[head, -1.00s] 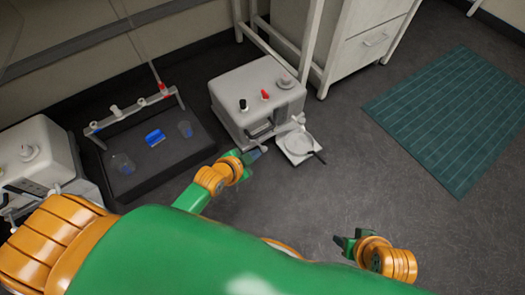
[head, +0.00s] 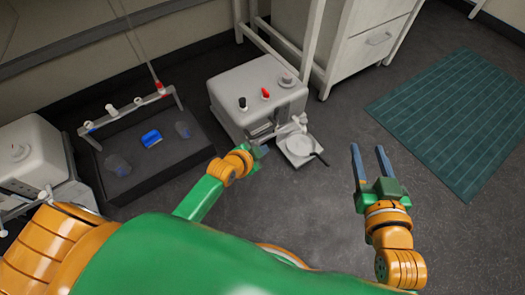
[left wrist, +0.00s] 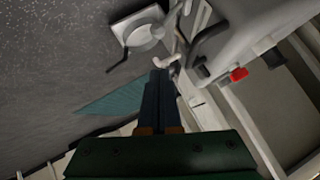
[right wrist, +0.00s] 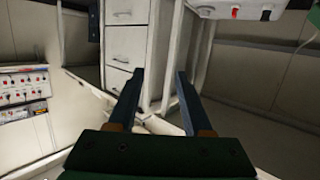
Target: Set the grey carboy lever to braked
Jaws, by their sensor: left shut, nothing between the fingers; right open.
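A grey box unit (head: 250,92) stands on the floor in the upper middle of the head view, with a black, a red and a grey knob on top. On its front are a dark bar handle and pale lever-like fittings (head: 298,122), also seen in the left wrist view (left wrist: 166,62). I cannot tell for sure which is the carboy lever or its setting. My left gripper (head: 262,151) is shut and empty, close in front of this unit; its fingertips (left wrist: 161,72) appear just by a pale fitting, contact unclear. My right gripper (head: 370,150) is open and empty, held to the right.
A white dish-like plate (head: 300,146) with a dark handle lies beside the unit. A dark platform (head: 150,185) with cups and a blue block is on the left, by another grey unit (head: 30,150). A white cabinet stands behind. Floor near the green mat (head: 455,120) is clear.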

